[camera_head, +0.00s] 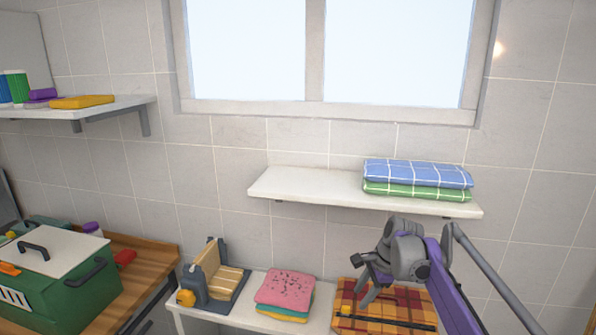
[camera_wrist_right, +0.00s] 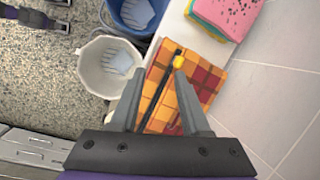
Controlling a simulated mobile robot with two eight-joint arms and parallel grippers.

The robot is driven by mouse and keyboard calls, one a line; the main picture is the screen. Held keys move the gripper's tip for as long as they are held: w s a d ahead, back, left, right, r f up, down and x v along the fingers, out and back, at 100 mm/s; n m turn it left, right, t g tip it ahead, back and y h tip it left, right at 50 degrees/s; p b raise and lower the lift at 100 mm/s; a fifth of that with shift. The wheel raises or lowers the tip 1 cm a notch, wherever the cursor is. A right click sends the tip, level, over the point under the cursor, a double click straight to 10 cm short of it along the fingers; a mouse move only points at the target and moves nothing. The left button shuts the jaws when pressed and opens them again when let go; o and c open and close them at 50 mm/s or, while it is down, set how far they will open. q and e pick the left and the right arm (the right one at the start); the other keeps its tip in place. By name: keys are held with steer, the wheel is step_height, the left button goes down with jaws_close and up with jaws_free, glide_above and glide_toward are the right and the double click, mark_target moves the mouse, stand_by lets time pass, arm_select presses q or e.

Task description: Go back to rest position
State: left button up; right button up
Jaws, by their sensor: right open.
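My right gripper (camera_head: 362,280) is in the lower right of the head view, above an orange and red plaid towel (camera_head: 420,312). In the right wrist view, the gripper (camera_wrist_right: 159,76) has its two fingers spread apart with nothing held between them. The plaid towel (camera_wrist_right: 200,98) lies beyond the fingers there, partly hidden by them. A thin black rod with a yellow part (camera_head: 392,322) lies across the towel. My left gripper is not in view.
A wall shelf (camera_head: 310,186) holds folded blue and green towels (camera_head: 416,175) above my right arm. Pink folded cloths (camera_head: 285,288) lie on the white bench. A white bucket (camera_wrist_right: 103,65) and a blue bucket (camera_wrist_right: 130,14) stand on the floor. A green carrier (camera_head: 65,290) is at left.

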steer(key=s+r+n+t+h, duration=0.15)
steer(key=s+n, duration=0.35)
steer(key=s, duration=0.5)
steer(key=s+f+n+t+h, duration=0.1)
steer(key=s+f+n, duration=0.4)
steer(key=s, duration=0.7)
steer(key=s+f+n+t, duration=0.1)
steer(key=s+f+n, duration=0.4)
steer(key=s, duration=0.7)
steer(key=shift+s+n+h, duration=0.15)
steer(key=shift+n+h, duration=0.2)
steer(key=shift+n, duration=0.25)
stand_by(0.3)
